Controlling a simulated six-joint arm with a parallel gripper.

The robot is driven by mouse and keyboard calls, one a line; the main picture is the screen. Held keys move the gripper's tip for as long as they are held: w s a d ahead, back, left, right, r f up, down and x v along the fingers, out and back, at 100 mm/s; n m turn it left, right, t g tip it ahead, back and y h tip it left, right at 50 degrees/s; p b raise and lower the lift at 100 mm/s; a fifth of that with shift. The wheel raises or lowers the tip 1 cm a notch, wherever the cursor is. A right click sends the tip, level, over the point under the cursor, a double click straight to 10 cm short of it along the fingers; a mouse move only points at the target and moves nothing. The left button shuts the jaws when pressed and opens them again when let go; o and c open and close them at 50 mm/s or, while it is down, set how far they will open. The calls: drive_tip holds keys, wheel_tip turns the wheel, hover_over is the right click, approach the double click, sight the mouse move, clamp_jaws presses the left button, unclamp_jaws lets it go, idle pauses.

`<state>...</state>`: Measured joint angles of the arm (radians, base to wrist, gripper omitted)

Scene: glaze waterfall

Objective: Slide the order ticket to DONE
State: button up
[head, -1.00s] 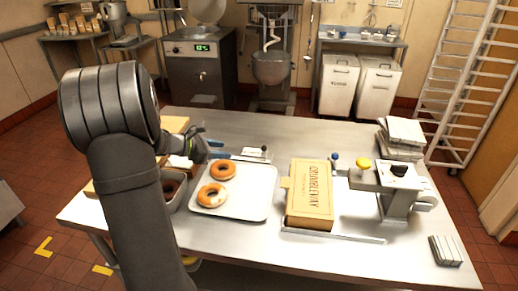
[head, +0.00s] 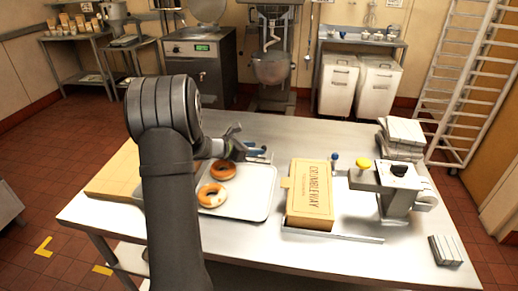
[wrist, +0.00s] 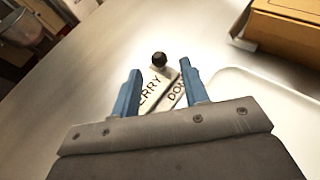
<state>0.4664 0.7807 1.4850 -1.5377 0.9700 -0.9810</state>
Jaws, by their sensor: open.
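My gripper (head: 262,152) is open behind the white tray, low over the steel table. In the wrist view its blue fingers (wrist: 160,70) are spread to either side of a dark round knob (wrist: 158,60), which lies a little ahead of the fingertips. Below the knob is a white ticket (wrist: 155,84) with partly hidden lettering ending in "ERRY". Beside it on the right is a white strip (wrist: 176,97) with letters starting "DO". The lower parts of both are hidden by my gripper. No finger clearly touches the knob.
A tray (head: 262,206) with two glazed doughnuts (head: 213,195) sits in front of my gripper. A yellow "CRUMBLEWAY" box (head: 310,193) stands to its right. Farther right is a machine with a yellow knob (head: 362,164). The table behind the tray is mostly clear.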

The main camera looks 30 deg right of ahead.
sight(264, 157)
drive_tip(key=shift+x, duration=1.5)
drive_tip(key=shift+c, duration=0.4)
clamp_jaws()
drive_tip(key=shift+s+d, duration=0.7)
drive_tip(key=shift+s, duration=0.1)
drive_tip(key=shift+o, duration=0.4)
unclamp_jaws()
drive_tip(key=v, duration=1.7)
drive_tip(key=shift+a, duration=0.2)
